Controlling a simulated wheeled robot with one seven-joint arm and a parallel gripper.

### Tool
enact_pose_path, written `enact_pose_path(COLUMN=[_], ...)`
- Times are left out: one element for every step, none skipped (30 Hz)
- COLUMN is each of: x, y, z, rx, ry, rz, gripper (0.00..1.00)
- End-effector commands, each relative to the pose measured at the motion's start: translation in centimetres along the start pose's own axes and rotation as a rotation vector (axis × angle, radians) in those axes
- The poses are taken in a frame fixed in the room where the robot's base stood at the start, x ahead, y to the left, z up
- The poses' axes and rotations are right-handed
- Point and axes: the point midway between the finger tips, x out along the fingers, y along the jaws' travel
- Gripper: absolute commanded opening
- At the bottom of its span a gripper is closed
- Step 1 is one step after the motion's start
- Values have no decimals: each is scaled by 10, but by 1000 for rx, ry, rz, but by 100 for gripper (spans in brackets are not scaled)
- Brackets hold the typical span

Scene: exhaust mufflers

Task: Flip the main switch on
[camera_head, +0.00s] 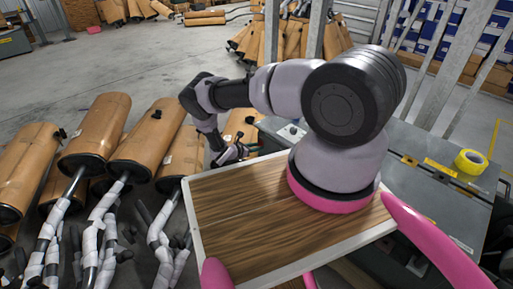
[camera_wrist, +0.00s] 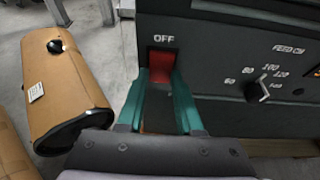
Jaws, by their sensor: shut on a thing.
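The main switch (camera_wrist: 160,66) is a red rocker on a dark control panel (camera_wrist: 225,45), with the word OFF above it, in the wrist view. My gripper (camera_wrist: 161,78) has its two green fingers at the left and right sides of the red switch, shut on it. The switch's lower part is partly hidden between the fingers. In the head view my gripper (camera_head: 236,152) is at the left end of the grey machine (camera_head: 400,150); the switch is not visible there.
A black knob (camera_wrist: 257,90) marked FEED sits right of the switch. Several brown mufflers (camera_head: 100,125) with pipes stand on the left, one (camera_wrist: 65,85) close to the panel. Yellow tape (camera_head: 470,161) lies on the machine top. More mufflers are piled at the back.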

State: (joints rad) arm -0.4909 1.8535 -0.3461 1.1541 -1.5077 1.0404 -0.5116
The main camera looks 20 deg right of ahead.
Motion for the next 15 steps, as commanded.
enact_pose_path(x=[0, 0, 1, 2, 2, 2, 2, 3, 3, 4, 4, 4, 4, 4, 4], y=[0, 0, 1, 0, 1, 1, 1, 1, 1, 1, 1, 1, 2, 1, 1], z=[0, -1, -2, -2, -3, -4, -4, -5, -5, -5, -6, -5, -6, -6, -6], rx=[0, 0, 0, -1, -2, -2, -2, -2, -1, -1, -1, 0, -1, 0, -1], ry=[-9, -19, -36, -55, -73, -101, -122, -142, -168, -185, -202, -220, -231, -241, -250], rz=[1, 2, 3, 3, 5, 5, 5, 5, 5, 5, 5, 5, 5, 4, 3], gripper=[0, 0, 0, 0, 0, 0, 0, 0, 0, 0, 0, 0, 0, 0, 0])
